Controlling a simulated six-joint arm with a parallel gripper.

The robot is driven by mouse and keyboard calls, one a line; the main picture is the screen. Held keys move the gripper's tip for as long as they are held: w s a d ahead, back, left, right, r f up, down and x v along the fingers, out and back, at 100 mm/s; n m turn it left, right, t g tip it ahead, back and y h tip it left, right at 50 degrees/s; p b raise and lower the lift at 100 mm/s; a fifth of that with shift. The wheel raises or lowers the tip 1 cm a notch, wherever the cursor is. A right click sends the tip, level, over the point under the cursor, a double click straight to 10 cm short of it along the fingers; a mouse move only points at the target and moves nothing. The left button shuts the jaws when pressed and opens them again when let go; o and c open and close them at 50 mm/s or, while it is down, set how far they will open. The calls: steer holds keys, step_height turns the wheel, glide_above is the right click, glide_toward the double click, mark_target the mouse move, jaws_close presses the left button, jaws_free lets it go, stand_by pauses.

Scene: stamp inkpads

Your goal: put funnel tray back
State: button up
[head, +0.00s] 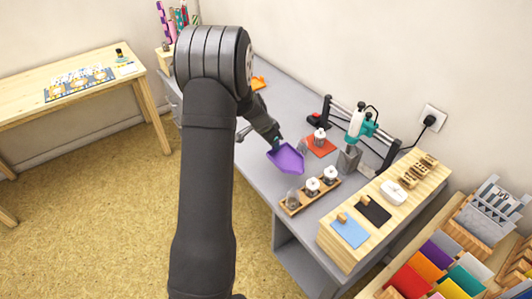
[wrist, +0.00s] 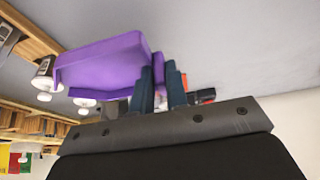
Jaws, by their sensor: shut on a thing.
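The purple funnel tray (head: 286,158) shows in the head view over the grey bench top, left of the wooden jar rack. My gripper (head: 277,141) is at the tray's far edge and is shut on it. In the wrist view the funnel tray (wrist: 103,62) fills the upper left, with its edge between the two dark fingers of my gripper (wrist: 161,85). I cannot tell whether the tray touches the bench or hangs just above it.
A wooden rack (head: 292,204) with several lidded jars stands right of the tray. Behind are an orange-red mat (head: 321,147) with a jar and a teal-and-white tool (head: 360,124) on a stand. A wooden stamp shelf (head: 330,238) is at the front right. Bare grey bench (head: 262,178) lies left.

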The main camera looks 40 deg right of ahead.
steer(key=w+f, duration=0.1)
steer(key=w, duration=0.1)
steer(key=w+a+f, duration=0.1)
steer(key=w, duration=0.1)
steer(key=shift+a+f, duration=0.1)
steer(key=shift+f, duration=2.15)
steer(key=shift+f, duration=0.15)
steer(key=o, duration=0.7)
steer(key=shift+o, duration=0.2)
steer(key=v, duration=1.2)
